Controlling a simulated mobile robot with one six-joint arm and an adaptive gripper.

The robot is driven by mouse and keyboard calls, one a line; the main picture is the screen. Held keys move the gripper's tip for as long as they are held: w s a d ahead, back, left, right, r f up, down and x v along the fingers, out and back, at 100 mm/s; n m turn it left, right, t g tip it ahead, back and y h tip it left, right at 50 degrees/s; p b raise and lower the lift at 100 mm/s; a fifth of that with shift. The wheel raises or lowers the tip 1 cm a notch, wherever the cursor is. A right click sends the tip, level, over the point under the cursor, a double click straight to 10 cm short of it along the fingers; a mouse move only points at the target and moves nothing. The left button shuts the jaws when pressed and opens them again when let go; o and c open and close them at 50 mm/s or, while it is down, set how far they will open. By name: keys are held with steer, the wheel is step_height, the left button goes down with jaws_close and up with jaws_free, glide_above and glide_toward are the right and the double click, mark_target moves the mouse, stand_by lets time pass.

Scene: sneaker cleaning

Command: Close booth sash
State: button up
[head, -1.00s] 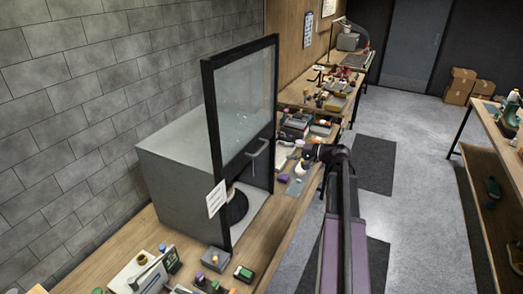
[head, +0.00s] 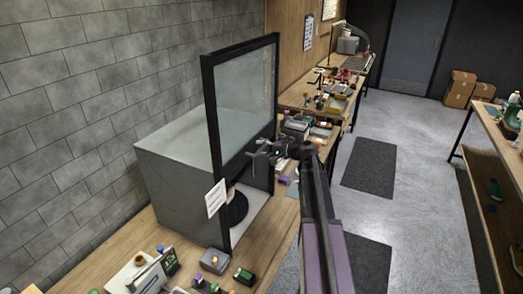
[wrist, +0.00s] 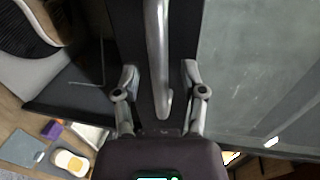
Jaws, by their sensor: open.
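The booth (head: 172,175) is a grey box on the bench against the block wall. Its sash (head: 246,98), a glass pane in a black frame, stands raised, leaving the front open below it. In the wrist view the silver bar handle (wrist: 157,50) lies on the sash's dark rail. My gripper (head: 260,152) is at the sash's lower edge, by the handle. In the wrist view my gripper (wrist: 159,73) is open, one finger on each side of the handle, with gaps to both. Contact with the rail behind cannot be told.
A white notice (head: 216,198) hangs on the booth's near post. Small bottles and boxes crowd the bench (head: 90,268) on both sides of the booth. The floor (head: 420,190) to the right is clear, with dark mats. Another bench stands at the far right.

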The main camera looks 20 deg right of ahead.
steer(key=shift+c, duration=0.2)
jaws_close()
steer(key=shift+f, duration=0.2)
step_height(320, 180, down, 38)
steer(key=b, duration=3.8)
steer(key=shift+a, duration=0.1)
steer(key=shift+s, duration=0.1)
steer(key=shift+o, duration=0.2)
jaws_free()
steer(key=shift+f, duration=0.15)
